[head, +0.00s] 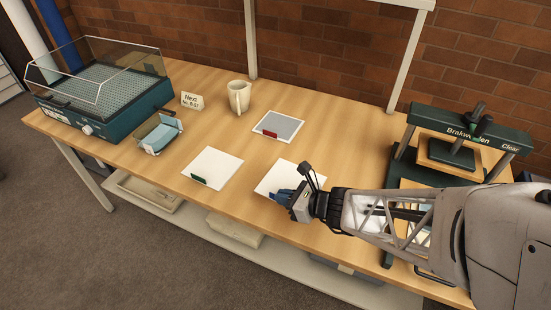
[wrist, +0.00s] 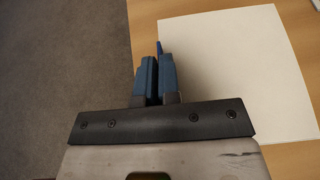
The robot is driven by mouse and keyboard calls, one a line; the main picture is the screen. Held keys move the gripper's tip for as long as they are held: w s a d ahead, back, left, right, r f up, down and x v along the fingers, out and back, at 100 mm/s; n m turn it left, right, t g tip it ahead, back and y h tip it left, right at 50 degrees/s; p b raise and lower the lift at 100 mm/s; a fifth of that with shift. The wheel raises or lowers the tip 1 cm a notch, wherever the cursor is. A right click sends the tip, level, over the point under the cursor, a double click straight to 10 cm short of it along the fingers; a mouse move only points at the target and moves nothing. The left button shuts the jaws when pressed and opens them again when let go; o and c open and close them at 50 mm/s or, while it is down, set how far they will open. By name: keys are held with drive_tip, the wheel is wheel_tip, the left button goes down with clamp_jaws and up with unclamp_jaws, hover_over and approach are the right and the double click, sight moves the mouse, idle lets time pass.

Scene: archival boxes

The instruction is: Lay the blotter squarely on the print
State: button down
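My gripper (head: 284,196) is at the near-left edge of a white sheet (head: 283,175), which looks like the blotter. In the wrist view its two blue fingers (wrist: 158,72) stand close together, with a thin blue tab (wrist: 159,47) between them, at the left edge of the sheet (wrist: 225,70). I cannot tell whether the sheet touches the table. A grey sheet with a pale border and a red tab (head: 278,126), which looks like the print, lies flat behind it. Another white sheet (head: 213,168) with a green tab lies to the left.
A teal tray with a clear lid (head: 105,95), a small holder with blue contents (head: 158,134), a "Next" card (head: 191,101) and a cream jug (head: 239,97) stand left and back. A green press (head: 470,130) stands at the right. Bare table (head: 335,145) lies right of the grey sheet.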

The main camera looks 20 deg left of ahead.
sight(266, 181)
drive_tip(key=s+d+f+n+g, duration=0.1)
drive_tip(key=s+d, duration=0.2)
drive_tip(key=s, duration=0.3)
drive_tip(key=shift+s+d+f, duration=0.15)
drive_tip(key=shift+s+d, duration=0.05)
drive_tip(key=shift+d, duration=0.1)
drive_tip(key=w+a, duration=0.3)
drive_tip(key=w, duration=0.1)
drive_tip(key=w+a+f, duration=0.1)
drive_tip(key=w+a, duration=0.2)
drive_tip(key=a, duration=0.1)
drive_tip(key=w+a, duration=0.4)
drive_tip(key=shift+w+a+f, duration=0.1)
drive_tip(key=shift+w+f, duration=0.15)
drive_tip(key=shift+w, duration=0.05)
drive_tip(key=shift+f, duration=1.75)
drive_tip(key=shift+f, duration=0.1)
drive_tip(key=c, duration=1.3)
unclamp_jaws()
drive_tip(key=shift+c, duration=0.2)
